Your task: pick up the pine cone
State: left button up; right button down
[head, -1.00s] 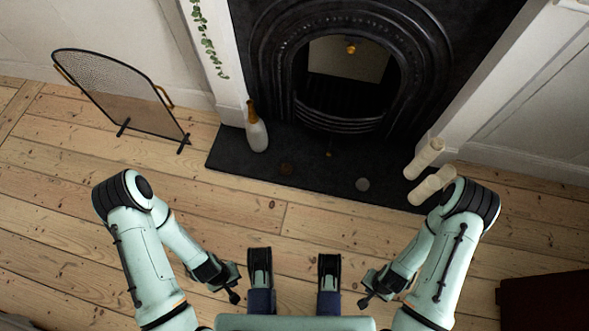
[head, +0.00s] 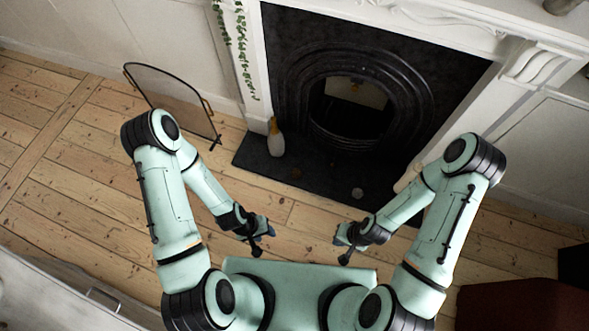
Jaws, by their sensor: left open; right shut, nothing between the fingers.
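A small brown object, which looks like the pine cone (head: 296,173), lies on the black hearth slab (head: 322,182) in front of the fireplace, right of a white bottle. It is small and dark against the slab. My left gripper (head: 260,242) is over the floorboards, nearer to me than the hearth, open and apart from the cone. My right gripper (head: 344,249) is to its right, also short of the hearth, shut and empty. Neither gripper touches anything.
The white bottle (head: 276,140) stands on the hearth's left part. A mesh fire screen (head: 172,100) stands at left. A dark red-brown box (head: 525,305) is at lower right. Floorboards before the hearth are bare.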

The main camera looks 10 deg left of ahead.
aim_at(296, 173)
jog(key=i+j+z, duration=0.15)
jog(key=i+j, duration=0.7)
jog(key=i, duration=0.15)
jog(key=i+z, duration=0.1)
jog(key=z, duration=1.3)
